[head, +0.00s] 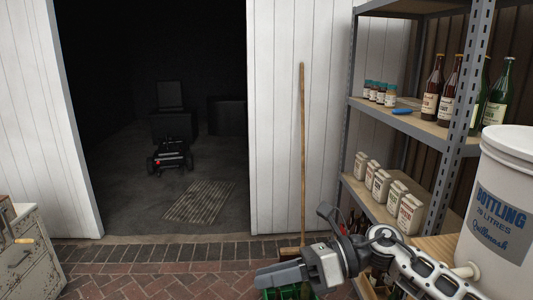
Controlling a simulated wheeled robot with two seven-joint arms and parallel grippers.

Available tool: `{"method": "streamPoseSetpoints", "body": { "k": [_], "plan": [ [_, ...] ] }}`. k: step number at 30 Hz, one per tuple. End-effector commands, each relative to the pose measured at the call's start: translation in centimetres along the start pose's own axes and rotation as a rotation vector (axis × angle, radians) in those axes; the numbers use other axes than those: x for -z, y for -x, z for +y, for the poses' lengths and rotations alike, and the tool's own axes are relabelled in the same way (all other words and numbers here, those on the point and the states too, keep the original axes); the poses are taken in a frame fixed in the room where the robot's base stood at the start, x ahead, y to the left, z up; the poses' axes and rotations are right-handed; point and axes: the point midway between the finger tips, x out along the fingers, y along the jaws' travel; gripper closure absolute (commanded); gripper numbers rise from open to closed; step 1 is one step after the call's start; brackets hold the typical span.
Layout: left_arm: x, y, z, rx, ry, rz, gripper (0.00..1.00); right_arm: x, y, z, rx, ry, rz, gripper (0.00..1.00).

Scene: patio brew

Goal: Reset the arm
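My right arm comes in from the lower right, in front of the shelf unit. My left arm and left gripper are not in view.
A metal shelf unit (463,95) with bottles, jars and cartons stands right. A white bottling bucket (503,180) is close at the right edge. A broom (302,150) leans on the white wall. A dark doorway opens left.

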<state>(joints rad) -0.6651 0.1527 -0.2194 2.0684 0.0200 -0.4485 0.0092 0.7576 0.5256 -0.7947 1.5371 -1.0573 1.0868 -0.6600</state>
Motion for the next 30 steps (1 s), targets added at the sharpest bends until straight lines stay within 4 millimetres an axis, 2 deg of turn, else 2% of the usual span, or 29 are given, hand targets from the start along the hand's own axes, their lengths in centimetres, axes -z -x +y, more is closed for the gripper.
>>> {"method": "streamPoseSetpoints", "body": {
  "k": [1,4,8,10,11,14,16,18,21,23,24,27,30],
  "plan": [
    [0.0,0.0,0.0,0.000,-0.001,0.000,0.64,0.2,-1.5,0.9,-0.050,-0.141,-0.156,0.67],
    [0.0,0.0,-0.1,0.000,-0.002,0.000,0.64,-0.2,-2.1,1.4,-0.116,-0.443,-0.458,0.67],
    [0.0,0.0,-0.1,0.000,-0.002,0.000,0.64,1.3,-0.5,0.0,-0.173,-0.890,-0.830,0.67],
    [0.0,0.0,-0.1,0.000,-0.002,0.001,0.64,3.6,1.1,-1.4,-0.189,-1.148,-1.022,0.67],
    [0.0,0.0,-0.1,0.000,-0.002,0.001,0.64,4.9,1.8,-2.0,-0.192,-1.261,-1.103,0.67],
    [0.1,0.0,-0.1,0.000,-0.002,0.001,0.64,11.0,3.9,-3.6,-0.192,-1.645,-1.364,0.67],
    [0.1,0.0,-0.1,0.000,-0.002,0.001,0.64,16.1,5.0,-4.0,-0.180,-1.901,-1.533,0.67],
    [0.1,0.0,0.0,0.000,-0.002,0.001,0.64,20.7,5.7,-3.6,-0.162,-2.116,-1.672,0.67],
    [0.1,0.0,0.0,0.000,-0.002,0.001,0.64,26.1,6.1,-2.3,-0.130,-2.350,-1.823,0.67],
    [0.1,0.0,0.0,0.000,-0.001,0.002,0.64,28.4,6.2,-1.5,-0.115,-2.451,-1.888,0.67],
    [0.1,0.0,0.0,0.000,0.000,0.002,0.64,29.6,6.2,-1.0,0.103,2.480,1.903,0.67],
    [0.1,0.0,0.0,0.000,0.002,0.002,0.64,31.3,6.2,-0.1,0.085,2.413,1.843,0.67],
    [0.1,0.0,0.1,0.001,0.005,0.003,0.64,31.9,6.2,0.1,0.077,2.392,1.823,0.67]
  ]
}}
